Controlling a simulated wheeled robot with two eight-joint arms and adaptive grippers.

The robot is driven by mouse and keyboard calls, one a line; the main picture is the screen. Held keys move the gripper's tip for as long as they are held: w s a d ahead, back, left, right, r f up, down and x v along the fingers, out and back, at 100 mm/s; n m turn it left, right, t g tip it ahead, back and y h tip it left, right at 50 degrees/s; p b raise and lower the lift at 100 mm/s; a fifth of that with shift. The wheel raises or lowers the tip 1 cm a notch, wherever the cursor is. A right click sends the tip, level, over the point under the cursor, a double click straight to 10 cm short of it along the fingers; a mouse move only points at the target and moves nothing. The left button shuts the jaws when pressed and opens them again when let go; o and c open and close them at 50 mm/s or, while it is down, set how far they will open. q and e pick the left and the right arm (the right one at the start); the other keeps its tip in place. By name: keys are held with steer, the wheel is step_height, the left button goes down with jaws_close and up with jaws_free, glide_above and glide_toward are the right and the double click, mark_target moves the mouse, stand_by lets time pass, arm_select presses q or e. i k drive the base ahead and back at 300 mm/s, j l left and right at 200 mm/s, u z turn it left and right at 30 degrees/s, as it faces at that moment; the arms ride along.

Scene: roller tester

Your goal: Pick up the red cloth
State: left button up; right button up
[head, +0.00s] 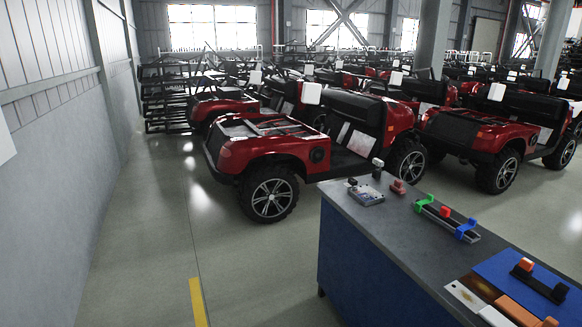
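A small dull red item (397,187) lies near the far edge of the grey-topped workbench (375,222) in the head view. It could be the red cloth, but it is too small to tell its material. A small red block (445,211) sits between the green and blue clamps on the bench. Neither of my grippers is in view.
A grey device (366,195) and a dark upright tool (377,168) stand near the red item. A green clamp (424,203), a blue clamp (467,229) and a blue mat (500,266) lie nearer. Red vehicles (270,150) stand behind. Floor left of the bench is clear.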

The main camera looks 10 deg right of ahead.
mark_target(398, 187)
steer(key=i+u, duration=0.15)
steer(key=i, duration=1.15)
steer(key=i+z, duration=0.8)
steer(key=k+j, duration=0.05)
steer(key=k, duration=0.05)
